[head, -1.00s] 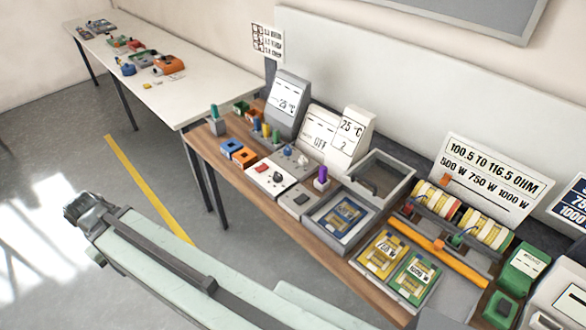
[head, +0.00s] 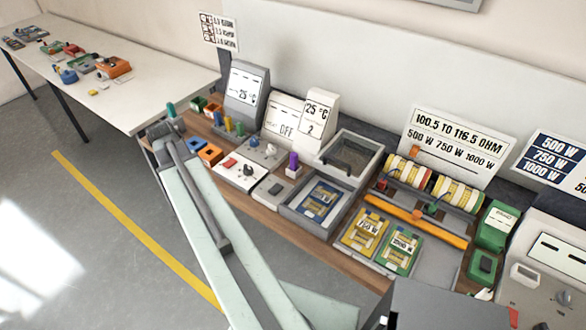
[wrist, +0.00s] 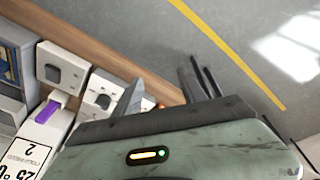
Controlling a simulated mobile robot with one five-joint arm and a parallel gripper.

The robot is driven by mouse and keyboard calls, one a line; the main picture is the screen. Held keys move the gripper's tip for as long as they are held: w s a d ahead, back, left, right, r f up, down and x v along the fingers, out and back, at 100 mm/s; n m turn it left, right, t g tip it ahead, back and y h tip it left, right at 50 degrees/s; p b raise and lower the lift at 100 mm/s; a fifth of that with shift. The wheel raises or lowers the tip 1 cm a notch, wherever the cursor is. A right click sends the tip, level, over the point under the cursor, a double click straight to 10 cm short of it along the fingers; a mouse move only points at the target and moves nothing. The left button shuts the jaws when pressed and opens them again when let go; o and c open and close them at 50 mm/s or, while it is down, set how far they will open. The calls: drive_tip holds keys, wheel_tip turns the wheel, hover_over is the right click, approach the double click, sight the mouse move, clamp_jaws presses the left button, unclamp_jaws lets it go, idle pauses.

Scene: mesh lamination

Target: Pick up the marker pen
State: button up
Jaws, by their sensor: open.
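A purple pen-like piece (head: 293,160) stands upright in a small pale holder on the brown bench; it is the likeliest marker pen, but I cannot be sure. In the wrist view a purple piece (wrist: 46,112) shows at the left. A teal upright piece (head: 171,110) stands at the bench's far left end, close to my gripper in the picture. My gripper (head: 163,130) is at the bench's left end, apart from the purple piece. In the wrist view my gripper (wrist: 165,92) has its fingers spread with nothing seen between them.
Display boxes (head: 286,117) stand behind. A grey tray (head: 350,155) lies right of the purple piece. The floor (head: 90,240) in front is clear.

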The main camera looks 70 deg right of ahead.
drive_tip(key=s+d+f+m+h+b, duration=0.1)
drive_tip(key=s+d+m, duration=0.2)
drive_tip(key=s+d, duration=0.45)
drive_tip(key=s+d+m, duration=0.3)
drive_tip(key=s+d, duration=0.2)
drive_tip(key=d, duration=0.5)
drive_tip(key=m+g+h, duration=0.1)
drive_tip(key=m+g, duration=0.1)
drive_tip(key=m, duration=0.2)
hover_over(296, 159)
drive_tip(key=shift+w+a+b, duration=0.35)
drive_tip(key=shift+w+a, duration=0.05)
drive_tip(key=shift+w, duration=0.05)
drive_tip(key=b+x, duration=0.5)
drive_tip(key=w+b+x, duration=0.1)
drive_tip(key=b+x, duration=0.1)
drive_tip(key=x, duration=0.1)
drive_tip(key=shift+a+f+b, duration=0.1)
drive_tip(key=shift+b, duration=0.2)
clamp_jaws()
